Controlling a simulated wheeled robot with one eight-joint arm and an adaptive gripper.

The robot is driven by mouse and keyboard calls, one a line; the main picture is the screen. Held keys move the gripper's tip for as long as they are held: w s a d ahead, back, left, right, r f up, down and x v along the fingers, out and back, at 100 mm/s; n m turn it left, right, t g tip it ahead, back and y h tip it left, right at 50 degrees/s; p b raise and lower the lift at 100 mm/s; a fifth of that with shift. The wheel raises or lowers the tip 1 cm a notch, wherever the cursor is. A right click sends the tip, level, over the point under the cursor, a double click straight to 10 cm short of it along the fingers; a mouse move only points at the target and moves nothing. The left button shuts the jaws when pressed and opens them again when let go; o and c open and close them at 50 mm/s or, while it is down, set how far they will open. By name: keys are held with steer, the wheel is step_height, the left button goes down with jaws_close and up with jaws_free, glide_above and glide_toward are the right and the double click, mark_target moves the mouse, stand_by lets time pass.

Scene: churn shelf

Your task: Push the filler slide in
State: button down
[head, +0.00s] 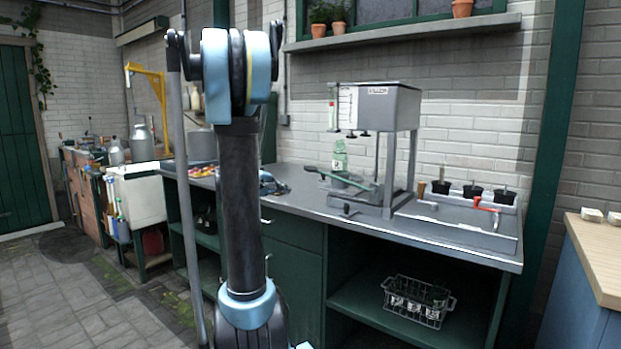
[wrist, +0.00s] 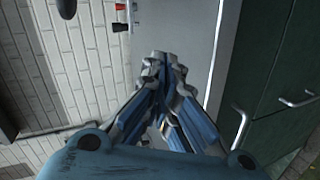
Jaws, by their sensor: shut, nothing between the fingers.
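The filler (head: 382,108) is a grey tank on legs on the counter, with a level gauge on its left side. A clear green bottle (head: 339,158) stands under its spouts. A green bar (head: 352,182) with a dark end runs out to the left low on the filler's stand; I cannot tell for sure that it is the slide. My gripper (wrist: 168,65) is shut and empty in the wrist view. In the head view it appears small and dark blue at the counter, left of the filler and apart from it, partly hidden behind my arm.
The grey counter (head: 300,210) runs along the wall. A shallow tray (head: 465,228) with dark pots and a red-handled item lies right of the filler. A wire crate (head: 418,303) of bottles sits on the shelf below. Cabinet handles (wrist: 241,125) stick out at the counter's front.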

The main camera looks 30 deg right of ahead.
steer(key=w+d+h, duration=0.1)
steer(key=w+d, duration=0.1)
steer(key=w, duration=0.1)
steer(key=w+d+r+n+h, duration=0.1)
steer(key=w+d, duration=0.2)
steer(key=w+d+n+h, duration=0.1)
steer(key=w+d, duration=0.1)
steer(key=w, duration=0.1)
steer(key=shift+w+d+r+t+h, duration=0.3)
steer(key=shift+d+r+t+h, duration=0.1)
steer(key=x, duration=0.9)
steer(key=shift+d, duration=0.15)
steer(key=shift+s+d+f, duration=0.1)
steer(key=shift+s+d, duration=0.85)
steer(key=shift+s, duration=0.15)
steer(key=shift+s+d, duration=0.25)
steer(key=shift+s, duration=0.2)
steer(key=shift+s+d, duration=0.35)
steer(key=shift+s, duration=0.5)
steer(key=shift+s+d, duration=0.3)
steer(key=shift+s, duration=0.5)
steer(key=shift+s+d, duration=0.35)
steer(key=shift+s, duration=0.5)
